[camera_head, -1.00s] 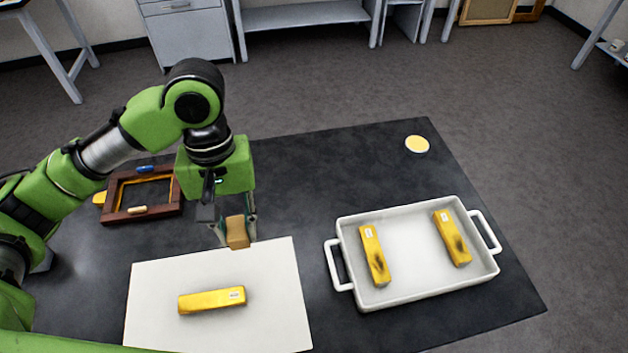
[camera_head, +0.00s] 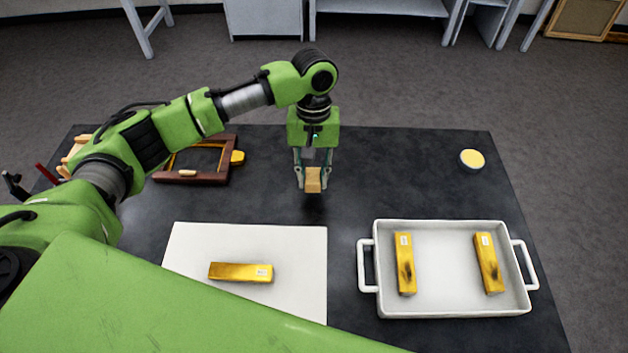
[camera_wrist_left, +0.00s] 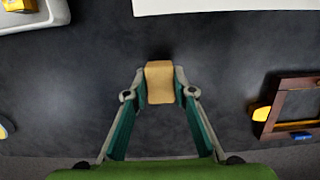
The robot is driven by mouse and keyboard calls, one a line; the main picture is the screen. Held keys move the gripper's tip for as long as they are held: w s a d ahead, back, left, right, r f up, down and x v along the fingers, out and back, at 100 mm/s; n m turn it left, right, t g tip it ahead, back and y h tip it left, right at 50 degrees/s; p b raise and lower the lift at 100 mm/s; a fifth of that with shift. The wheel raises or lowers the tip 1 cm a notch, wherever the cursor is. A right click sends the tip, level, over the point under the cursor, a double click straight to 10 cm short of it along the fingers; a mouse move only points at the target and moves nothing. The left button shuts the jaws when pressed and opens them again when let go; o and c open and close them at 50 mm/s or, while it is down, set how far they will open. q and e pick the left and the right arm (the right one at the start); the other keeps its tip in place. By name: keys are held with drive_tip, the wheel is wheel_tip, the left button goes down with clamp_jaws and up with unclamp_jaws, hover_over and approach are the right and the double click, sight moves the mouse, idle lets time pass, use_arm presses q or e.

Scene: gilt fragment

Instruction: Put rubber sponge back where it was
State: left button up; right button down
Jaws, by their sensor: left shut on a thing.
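The rubber sponge is a small tan block (camera_head: 313,180). It also shows in the left wrist view (camera_wrist_left: 160,82), between the fingertips. My left gripper (camera_head: 313,182) is shut on it and holds it over the dark table (camera_head: 400,170), behind the white sheet. A dark shadow lies on the table just below it, so it seems to hang above the surface. My right gripper is not in view.
A gilt bar (camera_head: 241,272) lies on the white sheet (camera_head: 300,245). A white two-handled tray (camera_head: 450,310) at right holds two stained gilt bars. A wooden frame (camera_head: 232,150) lies at left; a round yellow-topped item (camera_head: 472,159) sits back right. The back middle is clear.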

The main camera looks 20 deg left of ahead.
sight(314, 181)
use_arm(q)
drive_tip(key=shift+w+f, duration=0.35)
drive_tip(key=shift+f, duration=0.1)
wheel_tip(314, 181, down, 2)
drive_tip(key=shift+w+f+p, duration=0.1)
drive_tip(key=shift+f+p, duration=0.05)
drive_tip(key=shift+p, duration=0.4)
drive_tip(key=shift+f, duration=0.5)
drive_tip(key=o, duration=1)
drive_tip(key=shift+f, duration=0.15)
drive_tip(key=r, duration=0.4)
drive_tip(key=w+r+b, duration=0.1)
drive_tip(key=r, duration=0.3)
drive_tip(key=r+b, duration=0.1)
drive_tip(key=r, duration=0.3)
drive_tip(key=shift+w+a+r, duration=0.1)
drive_tip(key=shift+w+a, duration=0.1)
drive_tip(key=shift+w, duration=0.2)
